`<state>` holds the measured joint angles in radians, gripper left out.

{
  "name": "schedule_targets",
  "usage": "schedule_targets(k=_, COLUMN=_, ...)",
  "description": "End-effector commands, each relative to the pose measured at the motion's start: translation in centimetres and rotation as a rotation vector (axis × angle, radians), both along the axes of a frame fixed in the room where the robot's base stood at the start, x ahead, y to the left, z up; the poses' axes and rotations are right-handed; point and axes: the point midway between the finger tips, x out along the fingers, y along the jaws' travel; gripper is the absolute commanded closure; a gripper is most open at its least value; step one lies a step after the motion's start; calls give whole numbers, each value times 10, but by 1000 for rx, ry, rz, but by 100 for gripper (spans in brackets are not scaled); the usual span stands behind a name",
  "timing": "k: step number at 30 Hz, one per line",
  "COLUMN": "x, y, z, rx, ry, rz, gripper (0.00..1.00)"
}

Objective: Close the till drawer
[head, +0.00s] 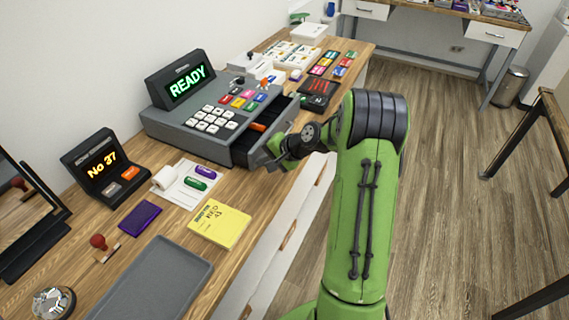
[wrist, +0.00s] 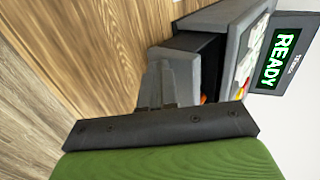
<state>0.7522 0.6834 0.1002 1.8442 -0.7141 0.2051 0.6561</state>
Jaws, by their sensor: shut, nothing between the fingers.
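The grey till (head: 205,108) stands on the wooden counter, its screen reading READY. Its drawer (head: 285,118) is partly open toward the counter's front edge, with a dark inside and something orange in it. In the wrist view the drawer's grey front (wrist: 183,66) stands out from the till body (wrist: 232,18), with a dark gap between. My gripper (head: 268,161) is shut and empty, at the outer side of the drawer front. In the wrist view its fingers (wrist: 157,86) overlap the drawer front; I cannot tell whether they touch it.
Left of the till stand a No 37 display (head: 98,168), a yellow pad (head: 220,223), a grey tray (head: 150,285) and a red-handled stamp (head: 99,244). A card terminal (head: 318,94) lies beyond the drawer.

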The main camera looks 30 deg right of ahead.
Motion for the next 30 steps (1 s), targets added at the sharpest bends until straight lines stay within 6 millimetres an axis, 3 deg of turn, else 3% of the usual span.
schedule_targets(k=6, x=35, y=21, z=1, rx=0, ry=-1, rz=3, gripper=100)
schedule_targets(k=12, x=52, y=31, z=1, rx=0, ry=0, rz=0, gripper=100)
schedule_targets(k=30, x=59, y=36, z=1, rx=3, ry=-5, rz=3, gripper=100)
